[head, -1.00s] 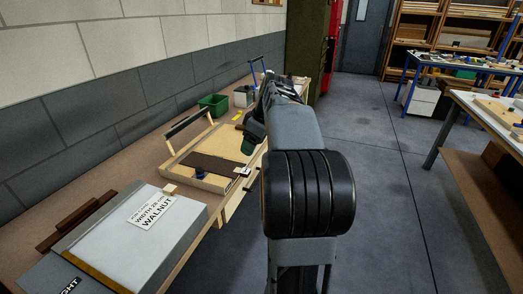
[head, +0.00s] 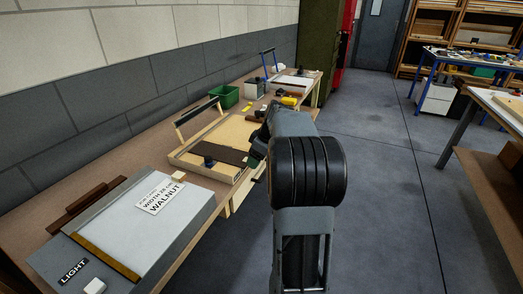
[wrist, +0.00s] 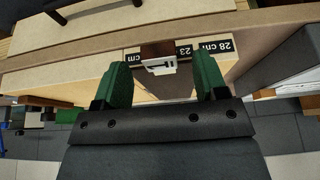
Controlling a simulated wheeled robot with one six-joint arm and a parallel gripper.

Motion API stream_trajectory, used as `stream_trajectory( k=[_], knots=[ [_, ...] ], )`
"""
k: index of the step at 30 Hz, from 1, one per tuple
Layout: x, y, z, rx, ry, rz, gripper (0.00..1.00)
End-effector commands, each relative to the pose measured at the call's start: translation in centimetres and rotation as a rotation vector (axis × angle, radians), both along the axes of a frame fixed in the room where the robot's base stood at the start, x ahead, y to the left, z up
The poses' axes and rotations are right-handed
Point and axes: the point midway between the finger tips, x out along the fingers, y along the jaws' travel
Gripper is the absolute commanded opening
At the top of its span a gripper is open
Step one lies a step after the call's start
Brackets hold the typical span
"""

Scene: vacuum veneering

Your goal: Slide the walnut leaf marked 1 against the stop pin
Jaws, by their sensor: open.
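The dark walnut leaf (head: 228,154) lies across the pale wooden tray (head: 182,160) on the bench. In the wrist view, a white tag (wrist: 159,66) that seems to read 1 stands at the leaf's near end, above brown wood (wrist: 158,48). My gripper (wrist: 163,62) is open, with a green finger on each side of the tag. I cannot tell whether either finger touches it. In the head view, my arm mostly hides the gripper and the leaf's right end. A dark blue knob (head: 209,162) sits at the leaf's front edge; I cannot clearly identify the stop pin.
Black labels, including 28 cm (wrist: 225,46) and 23 cm (wrist: 183,51), line the tray edge. A grey light box (head: 120,235) with a WALNUT card (head: 161,198) stands nearer on the bench. A green bin (head: 226,96) is behind. Open floor (head: 390,200) lies right.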

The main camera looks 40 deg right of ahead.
Motion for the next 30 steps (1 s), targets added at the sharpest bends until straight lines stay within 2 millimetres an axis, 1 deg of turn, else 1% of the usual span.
stream_trajectory(
  k=[3,6,15,17,30],
  knots=[
    [0.24,0.13,-0.68,-0.001,0.000,0.000,0.66],
    [0.33,0.20,-0.95,0.000,0.000,0.000,0.66],
    [0.36,0.22,-1.04,0.000,0.000,0.000,0.66],
    [0.36,0.21,-1.03,-0.001,0.000,0.000,0.61],
    [0.36,0.21,-1.01,-0.001,0.000,0.000,0.19]
  ],
)
